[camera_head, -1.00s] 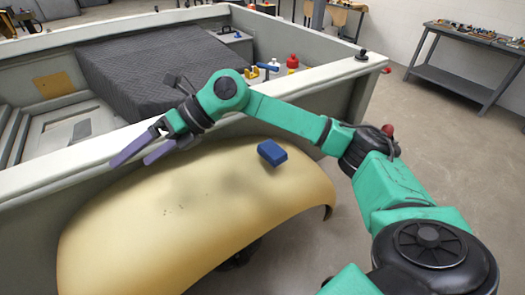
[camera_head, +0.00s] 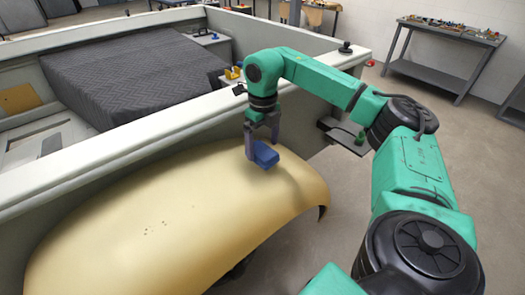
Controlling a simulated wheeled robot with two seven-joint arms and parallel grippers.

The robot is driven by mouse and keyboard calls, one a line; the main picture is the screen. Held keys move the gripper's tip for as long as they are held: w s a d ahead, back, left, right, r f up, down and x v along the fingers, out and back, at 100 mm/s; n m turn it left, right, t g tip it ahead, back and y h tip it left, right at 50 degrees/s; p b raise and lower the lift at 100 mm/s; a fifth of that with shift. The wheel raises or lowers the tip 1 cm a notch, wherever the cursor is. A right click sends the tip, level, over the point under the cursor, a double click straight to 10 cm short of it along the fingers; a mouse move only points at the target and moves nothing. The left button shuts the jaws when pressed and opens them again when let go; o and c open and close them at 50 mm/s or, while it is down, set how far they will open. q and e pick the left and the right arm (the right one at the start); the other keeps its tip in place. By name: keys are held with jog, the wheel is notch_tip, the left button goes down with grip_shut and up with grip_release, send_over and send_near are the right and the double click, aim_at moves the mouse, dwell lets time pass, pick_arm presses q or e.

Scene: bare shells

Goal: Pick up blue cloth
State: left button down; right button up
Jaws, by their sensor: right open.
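The blue cloth (camera_head: 265,155) is a small folded block on top of a curved yellow body panel (camera_head: 150,215). My right gripper (camera_head: 262,147) points down over the cloth, with its two purple-grey fingers spread. One finger is at the cloth's left side and the other at its far right side. The fingers hide part of the cloth, and I cannot tell whether they touch it. My left gripper is not in view.
A grey bed wall with a pale rim (camera_head: 170,125) runs behind the panel. Inside it lies a dark quilted pad (camera_head: 130,75). A workbench (camera_head: 440,50) with small items stands at the back right.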

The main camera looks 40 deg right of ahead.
aim_at(262, 150)
notch_tip(262, 150, down, 2)
jog(key=shift+a+f, duration=0.1)
jog(key=shift+w+f, duration=0.1)
jog(key=shift+f, duration=0.05)
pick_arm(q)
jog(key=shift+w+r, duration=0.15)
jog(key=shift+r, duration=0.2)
pick_arm(e)
jog(key=c, duration=1.3)
